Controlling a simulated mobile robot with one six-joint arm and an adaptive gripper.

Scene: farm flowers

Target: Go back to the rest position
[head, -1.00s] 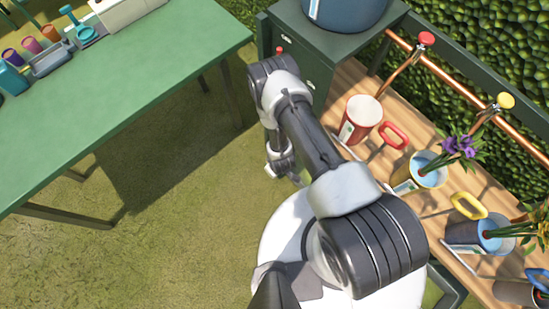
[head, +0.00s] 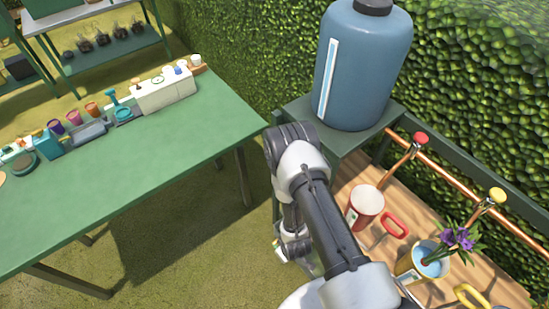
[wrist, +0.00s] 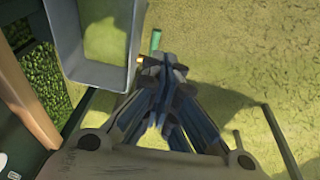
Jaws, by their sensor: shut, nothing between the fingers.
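My gripper (wrist: 165,68) shows in the wrist view with its fingertips together and nothing between them. It points down over the grassy ground. In the head view my arm is folded in front of my body, and its wrist end hangs at the lower middle, to the right of the green table (head: 140,165) and clear of it. The fingertips cannot be made out in the head view.
A blue tank (head: 362,70) stands on a green stand ahead. A wooden bench on the right holds a red can (head: 366,205) and a can with purple flowers (head: 428,262), below red and yellow taps. A grey bin (wrist: 138,30) is near the gripper. Grass between is free.

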